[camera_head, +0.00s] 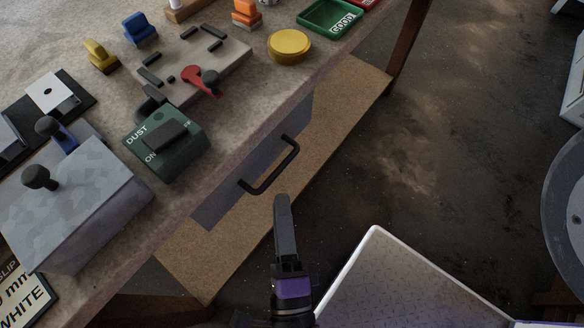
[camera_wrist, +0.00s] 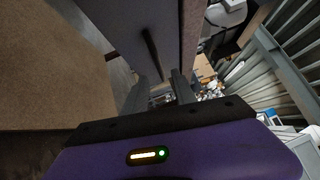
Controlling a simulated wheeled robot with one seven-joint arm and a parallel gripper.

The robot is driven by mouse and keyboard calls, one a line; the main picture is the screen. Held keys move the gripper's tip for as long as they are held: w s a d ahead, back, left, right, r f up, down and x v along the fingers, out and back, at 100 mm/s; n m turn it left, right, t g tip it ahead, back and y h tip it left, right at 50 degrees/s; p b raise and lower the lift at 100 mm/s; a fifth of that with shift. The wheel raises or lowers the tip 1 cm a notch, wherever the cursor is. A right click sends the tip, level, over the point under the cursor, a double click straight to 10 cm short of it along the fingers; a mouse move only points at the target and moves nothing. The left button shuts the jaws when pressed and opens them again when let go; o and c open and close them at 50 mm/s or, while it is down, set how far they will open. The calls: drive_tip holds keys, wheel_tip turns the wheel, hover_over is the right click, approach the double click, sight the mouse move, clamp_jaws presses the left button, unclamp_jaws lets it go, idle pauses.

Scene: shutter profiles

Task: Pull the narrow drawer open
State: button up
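The narrow drawer has a grey-blue front (camera_head: 217,207) under the workbench's edge. Its black bar handle (camera_head: 274,181) sticks out from that front. In the wrist view the handle (camera_wrist: 152,53) shows as a dark bar on the grey panel (camera_wrist: 120,22), ahead of the fingers. My gripper (camera_head: 283,200) is just below and to the right of the handle in the head view, apart from it. In the wrist view my gripper (camera_wrist: 160,88) has a gap between its two fingers, with nothing held. The head view shows the fingers overlapping as one. The drawer looks closed.
The bench top (camera_head: 90,20) carries a green dust switch box (camera_head: 180,158), a grey block with knobs (camera_head: 75,205), a yellow round tin (camera_head: 289,45) and a green tray (camera_head: 330,16). A wooden lower shelf (camera_head: 335,100) lies under the drawer. A white-rimmed bin (camera_head: 375,232) stands at lower right.

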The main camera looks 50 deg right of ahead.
sight(277, 171)
drive_tip(key=x, duration=0.7)
drive_tip(key=shift+w+d+r, duration=0.1)
drive_tip(key=shift+w+d, duration=0.15)
clamp_jaws()
idle(1.2)
